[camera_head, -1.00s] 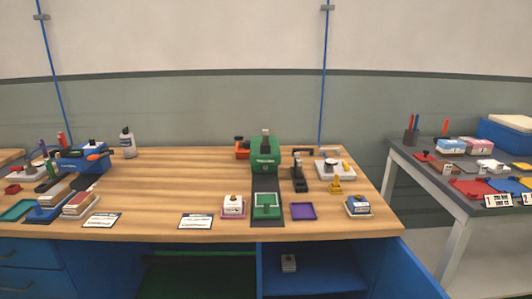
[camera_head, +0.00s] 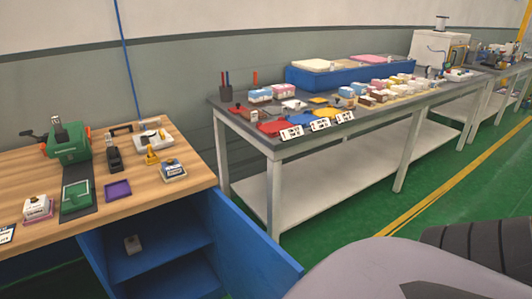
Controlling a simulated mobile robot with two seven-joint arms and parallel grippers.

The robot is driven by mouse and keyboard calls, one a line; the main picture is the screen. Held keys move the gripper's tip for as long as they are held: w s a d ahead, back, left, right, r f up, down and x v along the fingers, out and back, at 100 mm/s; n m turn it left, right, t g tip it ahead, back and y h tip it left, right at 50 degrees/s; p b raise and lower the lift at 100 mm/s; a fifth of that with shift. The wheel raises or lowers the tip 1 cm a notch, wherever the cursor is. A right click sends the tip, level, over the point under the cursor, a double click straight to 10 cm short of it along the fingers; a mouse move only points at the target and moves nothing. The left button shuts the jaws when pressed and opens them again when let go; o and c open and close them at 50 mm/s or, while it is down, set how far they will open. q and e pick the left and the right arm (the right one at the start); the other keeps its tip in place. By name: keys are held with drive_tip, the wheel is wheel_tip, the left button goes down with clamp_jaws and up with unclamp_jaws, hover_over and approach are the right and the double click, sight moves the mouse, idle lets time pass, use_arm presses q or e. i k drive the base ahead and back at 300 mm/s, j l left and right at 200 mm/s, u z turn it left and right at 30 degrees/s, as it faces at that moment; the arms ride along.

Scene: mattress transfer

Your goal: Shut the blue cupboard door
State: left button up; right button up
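The blue cupboard door (camera_head: 247,249) stands open at the right end of the wooden workbench. It swings out toward the lower right, and its far top corner comes close to a large grey rounded shape at the bottom right. The grey shape with a dark ribbed part seems to be part of my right arm. No fingertips of either gripper show in the head view.
The wooden workbench (camera_head: 35,165) holds a green machine (camera_head: 68,142), a purple tray (camera_head: 118,190) and small boxes. A grey table (camera_head: 300,150) with trays and blocks stands to the right, a narrow gap away. Green floor (camera_head: 450,180) is open at the right.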

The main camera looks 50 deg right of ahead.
sight(254, 266)
drive_tip(key=k+l, duration=0.1)
drive_tip(key=l, duration=0.25)
drive_tip(key=k+l+u, duration=0.1)
drive_tip(key=l, duration=0.3)
drive_tip(key=k+l+u, duration=0.1)
drive_tip(key=l, duration=0.25)
drive_tip(key=k+l, duration=0.15)
drive_tip(key=l, duration=0.2)
drive_tip(key=l+u, duration=0.1)
drive_tip(key=l, duration=0.65)
drive_tip(key=k+l+u, duration=0.1)
drive_tip(key=l, duration=0.7)
drive_tip(key=k, duration=0.05)
